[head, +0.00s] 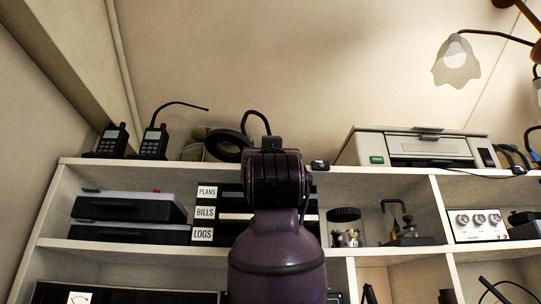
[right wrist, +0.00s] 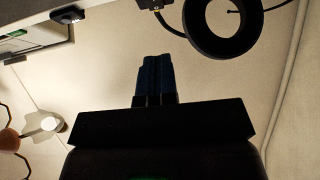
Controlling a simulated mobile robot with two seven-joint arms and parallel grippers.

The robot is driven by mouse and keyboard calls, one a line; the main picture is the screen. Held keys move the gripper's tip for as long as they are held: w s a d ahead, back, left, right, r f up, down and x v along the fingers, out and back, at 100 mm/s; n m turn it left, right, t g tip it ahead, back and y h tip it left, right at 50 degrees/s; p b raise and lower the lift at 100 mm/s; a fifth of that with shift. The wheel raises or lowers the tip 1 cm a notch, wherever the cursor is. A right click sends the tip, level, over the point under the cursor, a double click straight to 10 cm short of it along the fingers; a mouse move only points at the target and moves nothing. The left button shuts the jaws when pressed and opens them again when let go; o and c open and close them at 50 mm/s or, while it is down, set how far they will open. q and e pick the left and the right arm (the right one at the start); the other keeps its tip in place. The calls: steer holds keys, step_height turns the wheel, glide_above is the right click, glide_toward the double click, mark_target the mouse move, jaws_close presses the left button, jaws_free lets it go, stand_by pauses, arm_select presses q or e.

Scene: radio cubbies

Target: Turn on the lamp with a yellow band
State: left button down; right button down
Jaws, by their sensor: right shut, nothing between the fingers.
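A dark ring-shaped lamp head (head: 228,145) stands on the shelf top, left of my raised right arm. The ring also shows in the right wrist view (right wrist: 222,26), with a small yellowish mark on the dark part beside it. I cannot tell whether that is a yellow band. A small black box with a pale spot, perhaps a switch (head: 320,165), sits on the shelf top right of my arm; it also shows in the right wrist view (right wrist: 68,14). My right gripper (right wrist: 154,60) is shut and empty, apart from the ring. My left gripper is out of view.
Two handheld radios (head: 153,141) stand at the shelf's left end. A printer (head: 420,147) stands at the right. A lamp with a flower-shaped shade (head: 456,66) hangs at upper right. The cubbies below (head: 380,252) hold trays, a jar and equipment. The wall above the shelf is clear.

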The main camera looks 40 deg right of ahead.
steer(key=w+d+r+p, duration=0.1)
steer(key=w+d+p, duration=0.1)
steer(key=w, duration=0.3)
steer(key=shift+w+d+r, duration=0.3)
steer(key=shift+w+d, duration=0.05)
steer(key=shift+d, duration=0.4)
